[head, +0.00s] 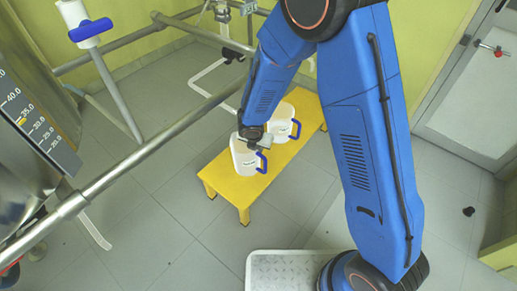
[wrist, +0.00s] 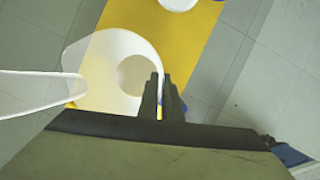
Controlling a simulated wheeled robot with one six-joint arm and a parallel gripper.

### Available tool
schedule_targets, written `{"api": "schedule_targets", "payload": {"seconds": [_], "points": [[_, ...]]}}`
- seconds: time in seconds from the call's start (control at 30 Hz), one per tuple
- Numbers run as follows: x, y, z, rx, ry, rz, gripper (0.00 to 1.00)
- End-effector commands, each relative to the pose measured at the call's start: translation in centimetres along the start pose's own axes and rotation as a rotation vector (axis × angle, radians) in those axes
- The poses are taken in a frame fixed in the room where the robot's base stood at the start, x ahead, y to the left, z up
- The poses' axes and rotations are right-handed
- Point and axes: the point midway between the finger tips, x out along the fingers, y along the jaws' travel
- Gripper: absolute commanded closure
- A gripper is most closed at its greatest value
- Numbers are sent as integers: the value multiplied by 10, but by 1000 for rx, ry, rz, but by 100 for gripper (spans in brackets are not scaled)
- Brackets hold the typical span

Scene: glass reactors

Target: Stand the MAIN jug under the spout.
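Two white jugs with blue handles stand on a yellow bench (head: 216,182). The near jug (head: 241,158) has a small dark label that I cannot read, so I cannot tell which is MAIN. My gripper (head: 262,141) is at this jug's top edge, on the handle side. In the wrist view the open near jug (wrist: 105,58) lies under my gripper (wrist: 161,80). The fingers are close together with the rim between them, and the blue handle shows just beside them. The far jug (head: 282,125) stands behind, and its edge shows in the wrist view (wrist: 178,3). I cannot make out the spout surely.
A metal pipe rail (head: 150,152) runs across, left of the bench. A steel vessel with a number scale (head: 38,122) stands at the far left. A bent white tube (head: 208,73) is behind the bench. The tiled floor (head: 150,225) in front is clear.

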Motion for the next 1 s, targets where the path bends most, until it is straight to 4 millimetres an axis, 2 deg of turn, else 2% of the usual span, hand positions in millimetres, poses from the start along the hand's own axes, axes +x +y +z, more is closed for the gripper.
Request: {"api": "schedule_targets", "payload": {"seconds": [0.37,0.4,0.43,0.47,0.8,1.0], "points": [[3,0,-1,0,0,1,100],[3,0,-1,0,0,1,86],[3,0,-1,0,0,1,78],[3,0,-1,0,0,1,76],[1,0,-1,1,-1,2,76],[-18,1,0,2,-3,4,76]]}}
